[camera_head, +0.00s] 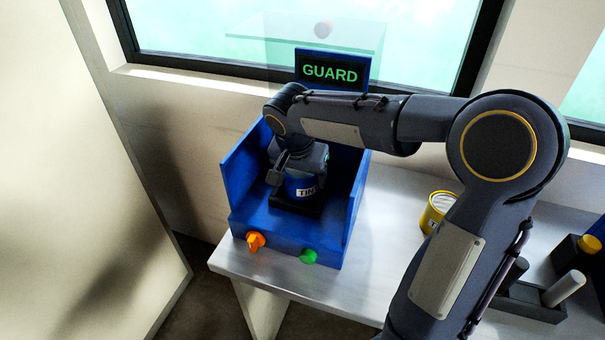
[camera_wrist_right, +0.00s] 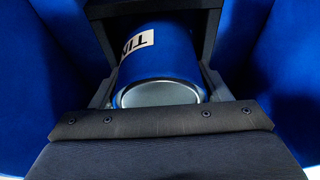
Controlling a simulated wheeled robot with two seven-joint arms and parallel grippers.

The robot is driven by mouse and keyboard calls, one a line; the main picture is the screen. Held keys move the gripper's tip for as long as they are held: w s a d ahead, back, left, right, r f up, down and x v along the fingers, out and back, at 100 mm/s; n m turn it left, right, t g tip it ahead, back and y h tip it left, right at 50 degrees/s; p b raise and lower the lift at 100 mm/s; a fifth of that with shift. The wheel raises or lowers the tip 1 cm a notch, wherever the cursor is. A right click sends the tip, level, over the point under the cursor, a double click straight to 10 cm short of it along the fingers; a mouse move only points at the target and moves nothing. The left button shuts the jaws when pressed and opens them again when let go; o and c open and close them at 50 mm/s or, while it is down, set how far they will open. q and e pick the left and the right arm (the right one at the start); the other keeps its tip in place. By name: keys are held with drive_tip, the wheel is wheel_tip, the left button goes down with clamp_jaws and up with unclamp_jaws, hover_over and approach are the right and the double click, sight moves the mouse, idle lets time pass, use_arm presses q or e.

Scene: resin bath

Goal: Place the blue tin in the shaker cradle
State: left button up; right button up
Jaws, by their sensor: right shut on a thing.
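The blue tin (camera_head: 300,186), with a white "TIN" label, is inside the blue shaker box (camera_head: 288,224). It is at the black cradle (camera_head: 296,206) on the box floor; I cannot tell whether it is fully seated. My right gripper (camera_head: 297,172) reaches into the box from above and is shut on the tin. In the right wrist view the tin (camera_wrist_right: 158,62) shows its pale round end close to the gripper, with the dark cradle (camera_wrist_right: 98,12) around its far part. My left gripper is not in view.
A clear guard panel with a "GUARD" sign (camera_head: 333,69) is raised behind the box. An orange knob (camera_head: 255,241) and green button (camera_head: 308,256) are on its front. A yellow tin (camera_head: 437,211) and a dark rack (camera_head: 530,301) stand right on the white table (camera_head: 385,200).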

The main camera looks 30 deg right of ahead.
drive_tip(key=shift+f, duration=0.1)
drive_tip(key=o, duration=1.3)
drive_tip(key=shift+o, duration=0.2)
drive_tip(key=shift+r, duration=0.3)
drive_tip(key=v, duration=1.1)
drive_tip(key=shift+s+a+r+p, duration=0.1)
drive_tip(key=shift+a+r+p, duration=0.05)
drive_tip(key=shift+r+p, duration=0.25)
drive_tip(key=shift+f, duration=0.1)
